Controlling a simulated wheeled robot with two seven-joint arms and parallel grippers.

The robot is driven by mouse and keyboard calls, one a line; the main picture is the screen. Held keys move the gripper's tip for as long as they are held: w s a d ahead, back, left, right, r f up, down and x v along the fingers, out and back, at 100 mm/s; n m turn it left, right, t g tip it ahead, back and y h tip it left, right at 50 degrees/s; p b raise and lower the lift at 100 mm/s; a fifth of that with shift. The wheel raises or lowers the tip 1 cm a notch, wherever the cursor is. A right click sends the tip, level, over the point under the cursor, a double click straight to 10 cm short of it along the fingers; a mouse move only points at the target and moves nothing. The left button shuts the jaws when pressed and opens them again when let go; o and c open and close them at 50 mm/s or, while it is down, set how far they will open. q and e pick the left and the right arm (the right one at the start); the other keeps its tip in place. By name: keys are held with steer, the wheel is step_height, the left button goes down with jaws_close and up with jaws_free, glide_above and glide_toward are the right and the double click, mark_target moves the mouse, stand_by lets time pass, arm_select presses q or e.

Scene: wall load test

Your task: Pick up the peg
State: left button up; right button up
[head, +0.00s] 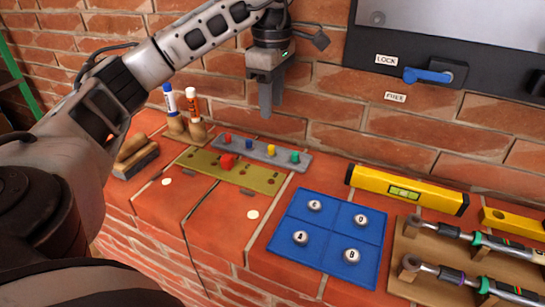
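A grey strip (262,150) lies on the brick ledge and carries small coloured pegs. They are a red peg (227,139), a blue peg (249,145), a yellow peg (271,149) and a green peg (295,157). In front of it lies an olive-yellow strip (252,180) with marked spots and a red block (228,162) on it. My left gripper (269,103) points down above and behind the grey strip, apart from the pegs. Its fingers overlap from this angle, so I cannot tell its opening. My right gripper is not in view.
A blue mat (326,236) with several round lettered buttons lies right of the strips. A yellow level (407,190) and a wooden rack (430,262) with torque tools are further right. Markers in wooden holders (187,128) stand left. A lock panel (450,45) is on the wall.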

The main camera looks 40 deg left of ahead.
arm_select(q)
glide_above(270, 146)
steer(key=f, duration=0.5)
steer(key=shift+d, duration=0.3)
steer(key=shift+a+f+p, duration=0.15)
steer(key=shift+f+p, duration=0.05)
steer(key=shift+f, duration=1.15)
steer(key=shift+a+f+p, duration=0.1)
steer(key=shift+f+p, duration=0.1)
steer(key=shift+f, duration=1.1)
jaws_close()
